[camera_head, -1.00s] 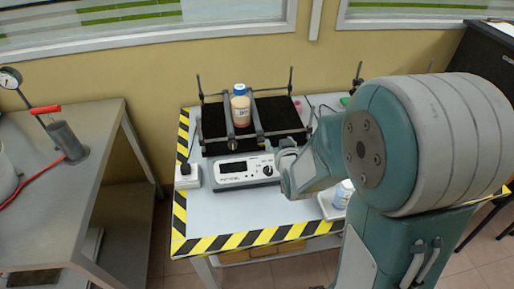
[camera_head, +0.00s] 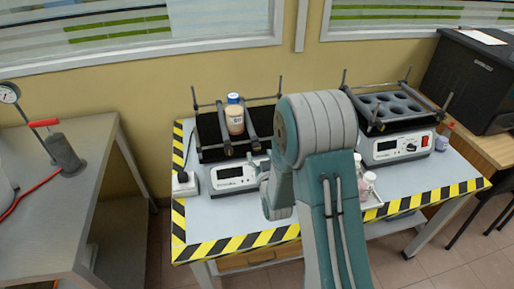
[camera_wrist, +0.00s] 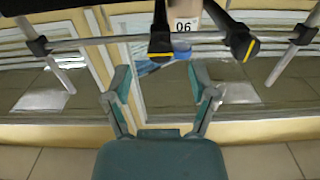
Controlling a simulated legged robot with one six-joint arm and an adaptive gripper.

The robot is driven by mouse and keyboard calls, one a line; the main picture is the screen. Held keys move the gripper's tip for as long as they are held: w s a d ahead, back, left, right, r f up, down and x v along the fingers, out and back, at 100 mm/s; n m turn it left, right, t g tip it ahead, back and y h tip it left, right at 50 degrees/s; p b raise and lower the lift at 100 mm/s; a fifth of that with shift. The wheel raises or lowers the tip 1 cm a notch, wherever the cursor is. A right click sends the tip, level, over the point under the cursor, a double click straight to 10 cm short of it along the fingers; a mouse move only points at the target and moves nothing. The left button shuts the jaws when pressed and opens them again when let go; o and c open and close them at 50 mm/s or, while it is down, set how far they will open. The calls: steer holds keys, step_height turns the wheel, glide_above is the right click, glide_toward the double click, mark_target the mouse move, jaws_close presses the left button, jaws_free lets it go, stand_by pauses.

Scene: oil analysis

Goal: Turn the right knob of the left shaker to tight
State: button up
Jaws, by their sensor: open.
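The left shaker (camera_head: 212,156) stands at the back left of the striped table, with a black platform and crossbars. A blue-capped bottle (camera_head: 235,117) stands upright between its bars. The right knob (camera_head: 255,147) of the left shaker is on the front end of the right bar, close to my arm. The wrist view looks upside down; there the right knob (camera_wrist: 160,45) appears left of the other knob (camera_wrist: 243,42), and its yellow mark lies nearly level. My gripper (camera_wrist: 163,100) is open and empty, apart from the knobs. My arm mostly hides it in the head view.
A second shaker (camera_head: 396,133) with a holed platform stands at the right. Small bottles (camera_head: 369,180) stand on a tray at the table's front right. A grey bench (camera_head: 90,165) with a red-handled device is at the left. The table's front left is clear.

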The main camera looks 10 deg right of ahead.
mark_target(257, 148)
steer(key=w, duration=0.2)
steer(key=shift+w+a, duration=0.2)
steer(key=shift+w, duration=0.2)
steer(key=shift+w+d, duration=0.2)
steer(key=shift+w, duration=0.4)
jaws_close()
